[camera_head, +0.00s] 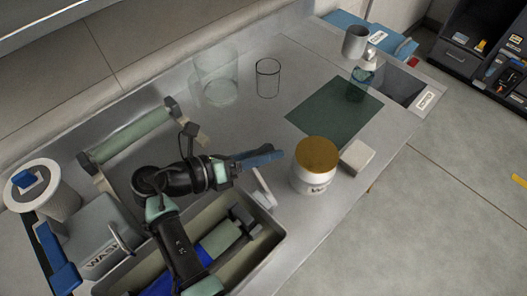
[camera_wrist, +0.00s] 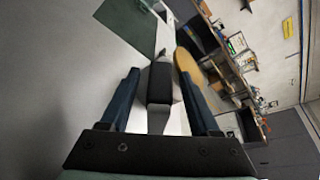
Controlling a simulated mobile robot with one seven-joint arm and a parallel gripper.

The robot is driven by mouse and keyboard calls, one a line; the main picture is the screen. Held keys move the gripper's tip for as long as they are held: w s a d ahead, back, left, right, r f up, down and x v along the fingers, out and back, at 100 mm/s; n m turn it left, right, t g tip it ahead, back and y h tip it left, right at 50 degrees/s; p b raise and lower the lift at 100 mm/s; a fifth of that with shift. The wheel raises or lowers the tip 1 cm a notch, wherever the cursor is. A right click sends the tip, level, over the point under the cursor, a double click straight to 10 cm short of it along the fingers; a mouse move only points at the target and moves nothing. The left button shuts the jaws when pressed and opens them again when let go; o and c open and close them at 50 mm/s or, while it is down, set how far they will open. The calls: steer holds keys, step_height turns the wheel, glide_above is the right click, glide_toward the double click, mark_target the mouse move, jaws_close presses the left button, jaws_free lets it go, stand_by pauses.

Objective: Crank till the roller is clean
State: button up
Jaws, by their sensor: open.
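A wash basin (camera_head: 262,262) at the front of the bench holds a roller (camera_head: 222,238). The roller's visible right part is pale green, and blue shows farther left; my arm hides its middle. A white crank (camera_head: 264,188) stands at the basin's far side. My gripper (camera_head: 272,156) is above the crank with its blue fingers open. In the wrist view, a dark block that looks like the crank's grip (camera_wrist: 160,82) appears between the open fingers (camera_wrist: 158,75), with a gap to each. Whether it lies at fingertip depth is unclear.
A white jar with a golden lid (camera_head: 317,155) stands close right of my gripper, beside a pale block (camera_head: 357,157). Another green roller (camera_head: 130,137) lies at the left. Clear glass vessels (camera_head: 267,78) stand farther back. The dark green mat (camera_head: 335,112) is mostly bare.

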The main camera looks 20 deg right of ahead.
steer(key=shift+d, duration=0.1)
jaws_close()
stand_by(0.3)
stand_by(1.1)
